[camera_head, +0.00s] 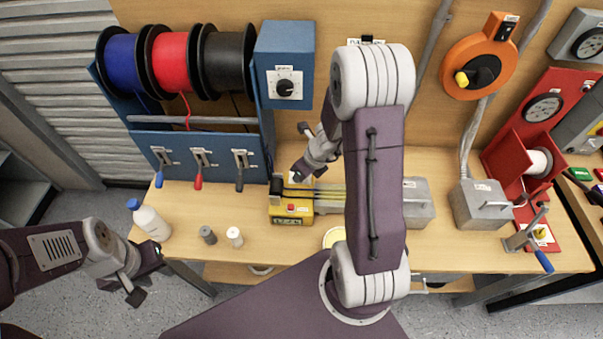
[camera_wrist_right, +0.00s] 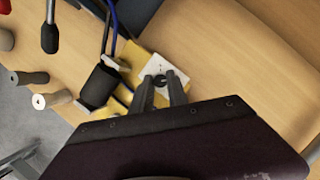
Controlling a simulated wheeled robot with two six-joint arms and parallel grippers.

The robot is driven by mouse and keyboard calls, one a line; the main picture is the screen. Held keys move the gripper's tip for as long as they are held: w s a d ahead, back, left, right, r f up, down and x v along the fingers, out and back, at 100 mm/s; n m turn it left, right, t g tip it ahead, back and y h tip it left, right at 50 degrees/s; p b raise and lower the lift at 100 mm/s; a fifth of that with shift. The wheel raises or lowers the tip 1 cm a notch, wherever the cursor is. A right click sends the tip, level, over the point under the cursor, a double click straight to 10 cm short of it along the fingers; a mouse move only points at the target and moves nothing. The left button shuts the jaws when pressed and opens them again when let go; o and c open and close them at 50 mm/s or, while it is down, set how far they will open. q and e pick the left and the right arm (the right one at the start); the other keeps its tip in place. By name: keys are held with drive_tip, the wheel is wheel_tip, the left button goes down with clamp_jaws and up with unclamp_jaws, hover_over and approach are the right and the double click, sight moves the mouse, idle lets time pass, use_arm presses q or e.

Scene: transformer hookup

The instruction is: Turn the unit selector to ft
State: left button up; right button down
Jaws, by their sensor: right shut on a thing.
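The yellow measuring unit (camera_head: 291,207) sits on the bench, with a small lit display on its front. In the right wrist view a white plate (camera_wrist_right: 168,66) on this unit carries a small dark round knob (camera_wrist_right: 160,81), the unit selector. My right gripper (camera_wrist_right: 162,86) is shut on the knob, one finger at each side. The fingers partly cover the knob, and its marks are too small to read. In the head view my right arm hides part of the unit. My left gripper (camera_head: 122,290) is open and empty, in front of the bench at lower left.
A grey box (camera_head: 418,203) lies right of my right arm.

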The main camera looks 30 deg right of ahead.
drive_tip(key=shift+w+r, duration=0.1)
drive_tip(key=c, duration=1.3)
unclamp_jaws()
drive_tip(key=p+v, duration=0.5)
drive_tip(key=v, duration=0.4)
drive_tip(key=shift+p, duration=0.3)
